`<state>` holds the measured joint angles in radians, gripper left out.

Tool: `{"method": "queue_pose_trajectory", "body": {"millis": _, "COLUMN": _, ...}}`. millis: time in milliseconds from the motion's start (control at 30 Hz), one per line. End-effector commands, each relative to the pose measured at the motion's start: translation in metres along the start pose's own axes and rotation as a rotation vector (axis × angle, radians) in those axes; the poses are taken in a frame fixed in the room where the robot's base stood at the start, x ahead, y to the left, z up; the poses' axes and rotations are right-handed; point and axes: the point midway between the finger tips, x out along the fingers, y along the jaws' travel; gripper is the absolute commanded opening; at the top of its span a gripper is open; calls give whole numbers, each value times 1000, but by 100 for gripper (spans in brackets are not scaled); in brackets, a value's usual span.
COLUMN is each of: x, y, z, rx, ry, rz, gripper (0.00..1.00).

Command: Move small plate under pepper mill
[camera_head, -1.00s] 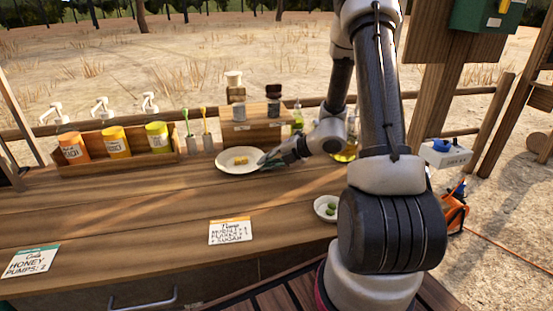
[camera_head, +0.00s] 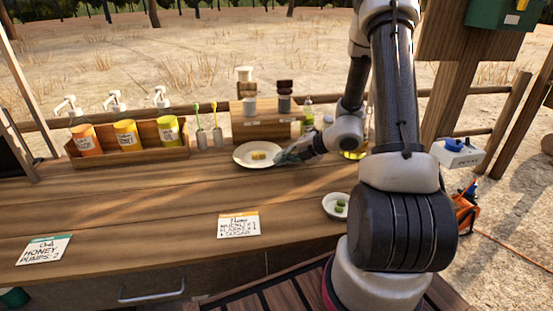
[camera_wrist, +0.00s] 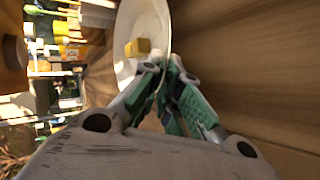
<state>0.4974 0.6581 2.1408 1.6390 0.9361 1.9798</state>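A white plate (camera_head: 240,160) with a yellow block (camera_head: 259,155) on it lies on the wooden counter in front of a wooden box. My gripper (camera_head: 280,158) is at its right rim. In the wrist view, the green-padded fingers (camera_wrist: 166,66) are close together with the rim of the plate (camera_wrist: 128,20) between them, so they look shut on it. A dark-topped mill (camera_head: 284,88) stands on the right part of the box, probably the pepper mill. A light-topped mill (camera_head: 245,75) stands to its left. A smaller white dish (camera_head: 328,209) holds green pieces near my arm.
A wooden tray (camera_head: 80,158) with orange and yellow pump containers stands at left. Two cups (camera_head: 203,140) with spoons stand between tray and box. Bottles (camera_head: 308,113) stand right of the box. Paper cards (camera_head: 239,224) lie at the front. The middle counter is clear.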

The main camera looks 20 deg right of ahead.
Motion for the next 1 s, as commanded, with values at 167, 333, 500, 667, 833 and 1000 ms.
{"method": "queue_pose_trajectory", "body": {"millis": 167, "x": -14, "y": -9, "z": 9, "rx": 1, "ry": -1, "rz": 1, "gripper": 0}}
{"method": "queue_pose_trajectory", "body": {"millis": 333, "x": -26, "y": -17, "z": 18, "rx": 0, "ry": -2, "rz": 0, "gripper": 0}}
{"method": "queue_pose_trajectory", "body": {"millis": 500, "x": -38, "y": -24, "z": 26, "rx": 1, "ry": -2, "rz": 0, "gripper": 0}}
{"method": "queue_pose_trajectory", "body": {"millis": 667, "x": -50, "y": -32, "z": 34, "rx": 0, "ry": -2, "rz": 1, "gripper": 0}}
{"method": "queue_pose_trajectory", "body": {"millis": 833, "x": -61, "y": -39, "z": 42, "rx": 0, "ry": -2, "rz": 0, "gripper": 0}}
{"method": "queue_pose_trajectory", "body": {"millis": 1000, "x": -66, "y": -42, "z": 44, "rx": 1, "ry": 0, "rz": 0, "gripper": 0}}
